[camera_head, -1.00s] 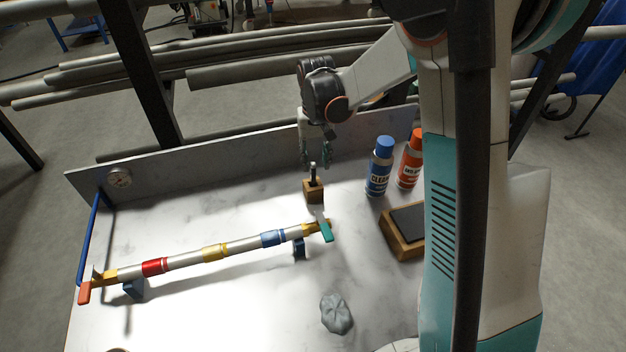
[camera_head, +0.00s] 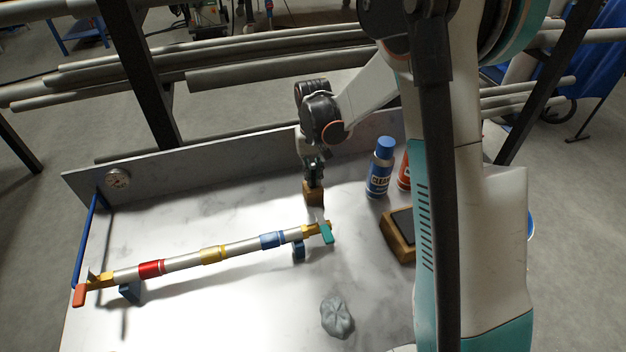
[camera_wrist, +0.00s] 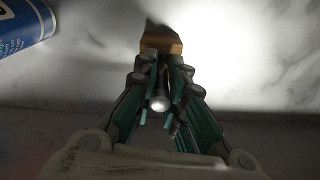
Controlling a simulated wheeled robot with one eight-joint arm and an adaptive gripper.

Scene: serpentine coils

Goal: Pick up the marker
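The marker (camera_wrist: 159,101) stands upright in a small wooden block (camera_wrist: 163,40), its rounded end towards the wrist camera. In the head view the wooden block (camera_head: 314,196) stands on the marble-topped table, and the marker is mostly hidden by my gripper (camera_head: 313,174). In the wrist view my gripper (camera_wrist: 164,68) has its green-padded fingers on both sides of the marker, tips close to the block. Narrow gaps seem to show between the pads and the marker, so the fingers look open around it.
A blue spray can (camera_head: 380,167) and an orange can (camera_head: 404,172) stand right of the block. A dark-topped wooden box (camera_head: 398,238) is nearer. A banded pipe (camera_head: 190,257) on supports lies front left, and a grey lump (camera_head: 337,318) lies in front. A low back wall (camera_head: 230,165) is behind.

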